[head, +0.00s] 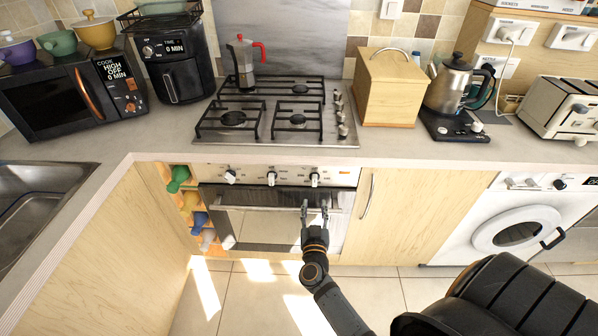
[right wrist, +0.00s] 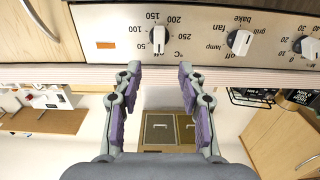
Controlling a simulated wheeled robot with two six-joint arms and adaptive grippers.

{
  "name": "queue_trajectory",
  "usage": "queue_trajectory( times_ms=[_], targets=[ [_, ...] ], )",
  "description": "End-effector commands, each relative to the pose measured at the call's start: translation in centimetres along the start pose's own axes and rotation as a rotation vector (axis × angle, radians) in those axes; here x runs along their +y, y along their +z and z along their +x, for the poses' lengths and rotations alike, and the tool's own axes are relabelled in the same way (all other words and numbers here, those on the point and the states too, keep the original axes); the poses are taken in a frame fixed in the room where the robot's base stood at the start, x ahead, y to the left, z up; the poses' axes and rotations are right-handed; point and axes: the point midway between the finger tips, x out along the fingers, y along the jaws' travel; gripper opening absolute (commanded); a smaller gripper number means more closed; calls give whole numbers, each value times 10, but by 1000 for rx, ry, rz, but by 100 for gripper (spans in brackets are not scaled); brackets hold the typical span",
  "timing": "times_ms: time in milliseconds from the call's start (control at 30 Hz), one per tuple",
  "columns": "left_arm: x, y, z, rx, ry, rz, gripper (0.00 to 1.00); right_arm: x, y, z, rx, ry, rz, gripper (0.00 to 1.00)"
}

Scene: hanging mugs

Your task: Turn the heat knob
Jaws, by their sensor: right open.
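The heat knob (head: 314,179) is the rightmost of the white knobs on the oven's front panel. In the right wrist view, which looks upside down, the heat knob (right wrist: 158,38) has a °C scale from 50 to 250 around it. My right gripper (head: 315,205) is open and empty in front of the oven, just below the knob in the head view. In the right wrist view the fingertips of my right gripper (right wrist: 159,70) are spread to either side of the knob's line, apart from it. My left gripper is out of view.
The function knob (right wrist: 240,42) and the timer knob (right wrist: 308,47) sit beside the heat knob. The oven door handle (head: 270,208) runs below the panel. The gas hob (head: 275,135) is on the worktop above. A cupboard door with a handle (head: 367,195) is to the right.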

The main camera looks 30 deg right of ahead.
Motion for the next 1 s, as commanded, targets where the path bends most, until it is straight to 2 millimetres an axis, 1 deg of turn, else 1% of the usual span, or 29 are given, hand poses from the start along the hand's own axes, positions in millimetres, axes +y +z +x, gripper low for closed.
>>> queue_trajectory(
  times_ms=[67,167,267,400,500,633,800,1000],
  targets=[
    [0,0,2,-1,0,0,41,0,2,0,-1,0,0,41],
    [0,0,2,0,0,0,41,-1,1,8,2,-1,1,41],
    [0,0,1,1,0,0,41,0,0,24,5,-1,0,41],
    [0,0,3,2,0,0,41,0,0,56,6,0,0,41],
    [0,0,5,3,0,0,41,0,0,76,6,0,0,41],
    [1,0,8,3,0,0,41,-1,1,94,3,-1,1,41],
    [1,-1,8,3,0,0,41,0,1,105,3,-1,1,41],
    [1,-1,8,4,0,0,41,0,0,105,2,-1,2,41]
  ],
)
